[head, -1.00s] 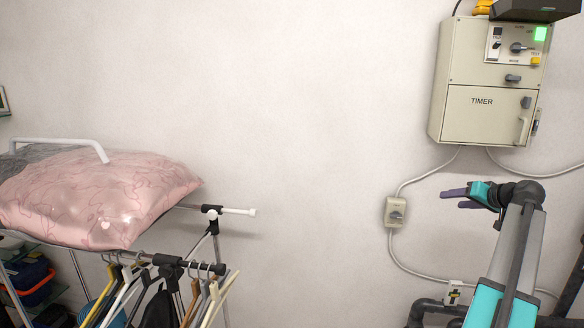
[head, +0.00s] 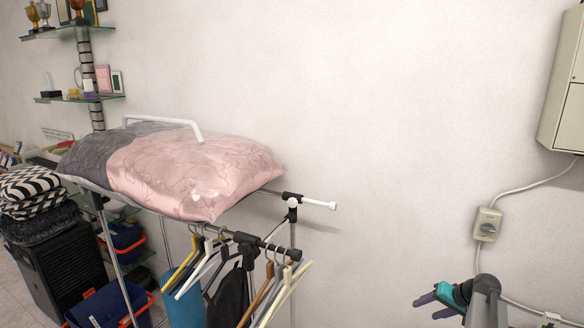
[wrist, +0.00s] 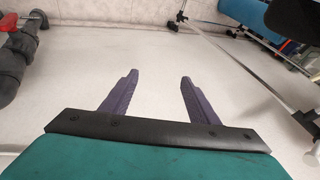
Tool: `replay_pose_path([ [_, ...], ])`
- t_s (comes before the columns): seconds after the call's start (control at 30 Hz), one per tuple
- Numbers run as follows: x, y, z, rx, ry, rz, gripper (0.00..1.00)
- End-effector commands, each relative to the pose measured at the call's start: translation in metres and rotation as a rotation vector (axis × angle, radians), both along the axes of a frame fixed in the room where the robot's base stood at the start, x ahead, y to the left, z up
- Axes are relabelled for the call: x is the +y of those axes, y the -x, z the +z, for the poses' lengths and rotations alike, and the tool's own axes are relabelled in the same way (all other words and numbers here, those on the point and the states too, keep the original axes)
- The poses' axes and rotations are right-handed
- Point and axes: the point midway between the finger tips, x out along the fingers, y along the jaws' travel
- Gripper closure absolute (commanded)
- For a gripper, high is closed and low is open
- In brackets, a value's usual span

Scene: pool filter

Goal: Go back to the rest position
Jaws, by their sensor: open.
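My gripper (head: 432,306) shows at the lower right of the head view, at the end of my arm, in front of the pale wall. In the wrist view my gripper (wrist: 159,95) has its two purple fingers spread apart. Nothing is between them, and pale floor (wrist: 150,60) lies beyond. The gripper is open and empty, and touches nothing that I can see.
A clothes rack (head: 320,203) with several hangers (head: 285,292) and a pink-grey bag (head: 195,170) stands left of my arm. A small switch box (head: 487,224) and a beige cabinet (head: 567,115) are on the wall. Dark pipes (wrist: 18,55) show at left in the wrist view.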

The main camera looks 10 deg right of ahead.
Motion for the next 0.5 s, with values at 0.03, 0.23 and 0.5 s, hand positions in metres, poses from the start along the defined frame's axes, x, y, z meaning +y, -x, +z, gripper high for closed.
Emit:
replay_pose_path([
  [0.03,0.023,0.002,-0.022,0.032,-0.008,0.021,0.45],
  [0.23,0.095,0.016,-0.090,0.150,-0.026,0.092,0.45],
  [0.5,0.191,0.056,-0.175,0.319,-0.027,0.196,0.45],
])
